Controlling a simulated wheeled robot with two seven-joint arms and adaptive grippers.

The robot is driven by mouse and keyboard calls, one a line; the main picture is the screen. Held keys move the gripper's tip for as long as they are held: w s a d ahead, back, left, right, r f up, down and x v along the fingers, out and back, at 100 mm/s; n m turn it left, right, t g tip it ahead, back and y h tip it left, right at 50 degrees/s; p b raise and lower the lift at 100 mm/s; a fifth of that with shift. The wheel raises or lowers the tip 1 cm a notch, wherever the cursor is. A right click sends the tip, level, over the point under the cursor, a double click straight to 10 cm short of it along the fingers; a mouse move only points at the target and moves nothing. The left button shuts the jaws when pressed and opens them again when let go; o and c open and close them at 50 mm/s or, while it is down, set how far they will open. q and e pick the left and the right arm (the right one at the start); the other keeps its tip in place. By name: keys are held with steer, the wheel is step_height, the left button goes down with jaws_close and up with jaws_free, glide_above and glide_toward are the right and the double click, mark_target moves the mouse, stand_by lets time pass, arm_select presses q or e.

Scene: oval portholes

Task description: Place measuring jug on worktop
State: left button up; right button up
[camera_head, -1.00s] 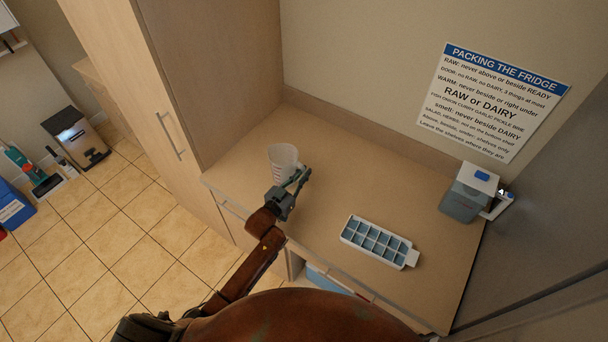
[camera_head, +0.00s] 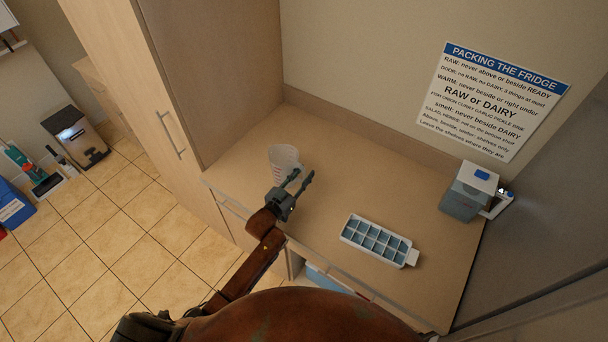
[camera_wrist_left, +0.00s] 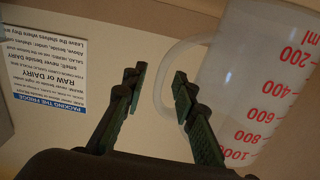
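The measuring jug (camera_head: 284,163) is a translucent white cup standing upright on the beige worktop (camera_head: 330,200), near its left end. In the left wrist view the jug (camera_wrist_left: 265,85) fills the right side, with red markings, and its handle (camera_wrist_left: 165,75) reaches toward the fingers. My left gripper (camera_head: 302,180) is open beside the jug, on its right. In the left wrist view the left gripper (camera_wrist_left: 158,82) has its fingers apart with nothing held between them; the handle lies close to the right finger. My right gripper is not in view.
A white ice cube tray (camera_head: 378,241) lies on the worktop to the right. A grey container with a white and blue lid (camera_head: 470,192) stands at the far right. A tall cabinet (camera_head: 215,80) borders the worktop's left side. The worktop's middle and back are clear.

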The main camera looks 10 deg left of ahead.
arm_select(q)
steer(key=shift+r, duration=0.2)
steer(key=v, duration=1.2)
steer(key=shift+b, duration=0.4)
